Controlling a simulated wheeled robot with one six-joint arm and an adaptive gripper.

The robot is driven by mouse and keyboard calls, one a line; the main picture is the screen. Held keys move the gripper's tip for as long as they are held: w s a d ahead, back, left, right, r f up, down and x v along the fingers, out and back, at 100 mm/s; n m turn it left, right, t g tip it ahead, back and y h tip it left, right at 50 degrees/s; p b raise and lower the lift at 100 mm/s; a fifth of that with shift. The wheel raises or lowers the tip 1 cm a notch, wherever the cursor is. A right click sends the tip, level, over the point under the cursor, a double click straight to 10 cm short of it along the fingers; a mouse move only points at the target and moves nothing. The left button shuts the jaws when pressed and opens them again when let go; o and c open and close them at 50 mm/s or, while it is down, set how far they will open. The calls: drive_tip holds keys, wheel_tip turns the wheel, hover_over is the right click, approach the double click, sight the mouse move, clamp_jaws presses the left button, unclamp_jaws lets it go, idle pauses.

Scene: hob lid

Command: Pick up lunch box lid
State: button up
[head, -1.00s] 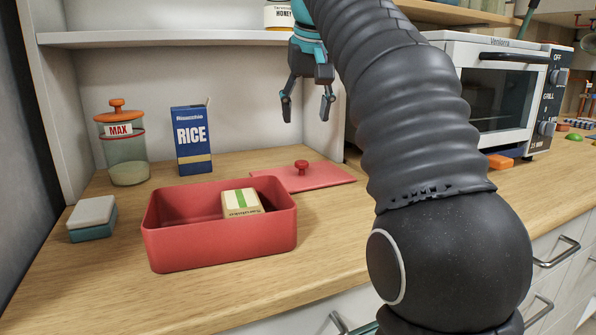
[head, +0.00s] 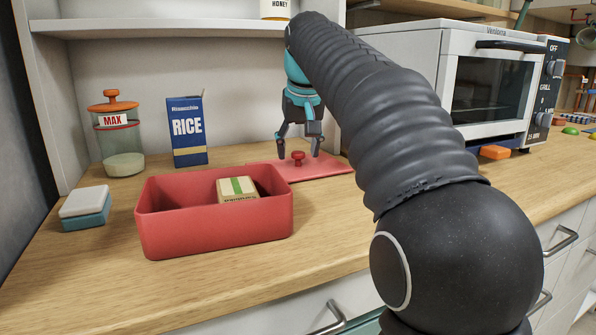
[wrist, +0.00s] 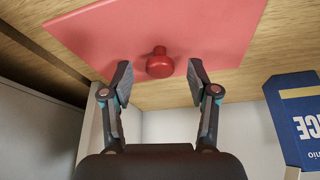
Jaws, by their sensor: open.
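The lunch box lid (head: 332,166) is a flat red panel with a round red knob (head: 298,157). It lies on the wooden counter behind and right of the open red lunch box (head: 215,228). My gripper (head: 298,154) is open and points down over the lid, with its fingers on either side of the knob. In the wrist view the knob (wrist: 160,64) shows between the two spread fingertips (wrist: 160,78), apart from both. I cannot tell exactly how high the fingertips are above the lid (wrist: 215,30).
A blue rice box (head: 187,132), a jar with an orange lid (head: 121,140) and a small teal container (head: 86,208) stand to the left. A white oven (head: 400,45) stands right of my arm.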

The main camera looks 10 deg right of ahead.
drive_tip(key=shift+x, duration=0.85)
drive_tip(key=shift+s, duration=0.1)
clamp_jaws()
